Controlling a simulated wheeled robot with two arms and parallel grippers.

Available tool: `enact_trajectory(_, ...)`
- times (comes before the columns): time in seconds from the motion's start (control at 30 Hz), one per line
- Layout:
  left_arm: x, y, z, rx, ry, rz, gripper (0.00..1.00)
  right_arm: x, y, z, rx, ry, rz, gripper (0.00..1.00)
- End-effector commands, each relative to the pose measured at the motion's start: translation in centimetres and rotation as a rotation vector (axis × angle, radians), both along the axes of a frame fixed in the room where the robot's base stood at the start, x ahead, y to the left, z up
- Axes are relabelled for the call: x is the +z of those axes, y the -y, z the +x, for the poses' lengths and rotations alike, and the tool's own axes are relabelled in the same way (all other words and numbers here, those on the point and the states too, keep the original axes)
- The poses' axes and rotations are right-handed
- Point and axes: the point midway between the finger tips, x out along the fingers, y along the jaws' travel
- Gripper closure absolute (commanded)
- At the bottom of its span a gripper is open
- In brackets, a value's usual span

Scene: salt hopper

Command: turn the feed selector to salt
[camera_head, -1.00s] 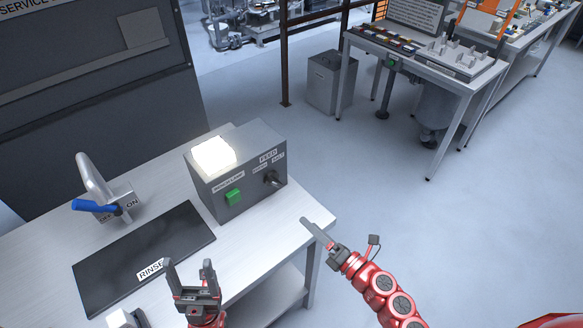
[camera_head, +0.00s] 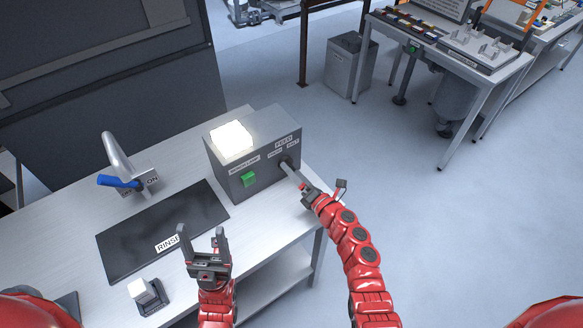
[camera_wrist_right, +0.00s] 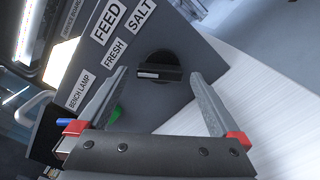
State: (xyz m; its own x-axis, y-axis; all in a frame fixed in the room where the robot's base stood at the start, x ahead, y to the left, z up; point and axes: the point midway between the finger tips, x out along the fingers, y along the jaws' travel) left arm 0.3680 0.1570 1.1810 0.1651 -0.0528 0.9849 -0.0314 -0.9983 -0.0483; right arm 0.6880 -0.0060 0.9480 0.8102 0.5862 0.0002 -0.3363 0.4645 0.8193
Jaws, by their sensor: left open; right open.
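The feed selector is a black knob (camera_wrist_right: 160,72) on the front of a grey box (camera_head: 228,186), under a FEED label (camera_wrist_right: 106,22) with FRESH and SALT (camera_wrist_right: 140,14) labels. In the right wrist view the knob's handle lies nearly level in the picture; which label it points to I cannot tell. My right gripper (camera_wrist_right: 160,90) is open, its fingers on either side of the knob and apart from it in that view. My left gripper (camera_head: 202,236) is open and empty, above the table's front.
The box has a lit white lamp (camera_head: 232,138) and a green switch (camera_head: 249,180). A blue-handled tap (camera_head: 120,182) and a dark RINSE mat (camera_head: 150,232) lie to the left. A small white block (camera_head: 141,290) stands at the front.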

Motion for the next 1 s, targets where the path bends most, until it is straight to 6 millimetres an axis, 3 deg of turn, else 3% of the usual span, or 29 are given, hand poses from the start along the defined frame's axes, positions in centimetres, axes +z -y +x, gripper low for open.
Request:
enact_trajectory(0.2, 0.07, 0.0, 0.0, 0.0, 0.0, 0.0, 0.32, -0.09, -0.95, 1.24, 0.002, -0.002, 0.0, 0.0)
enact_trajectory(0.5, 0.07, 0.0, 0.0, 0.0, 0.0, 0.0, 0.32, -0.05, -1.07, 1.35, 0.002, 0.0, 0.0, 0.0)
enact_trajectory(0.93, 0.08, 0.0, 0.0, 0.0, 0.0, 0.0, 0.32, -0.04, -1.05, 1.35, 0.002, 0.0, 0.0, 0.77)
enact_trajectory(1.0, 0.07, -0.01, 0.0, 0.0, 0.0, 0.0, 0.32, -0.04, -1.04, 1.34, 0.002, 0.0, 0.0, 0.81)
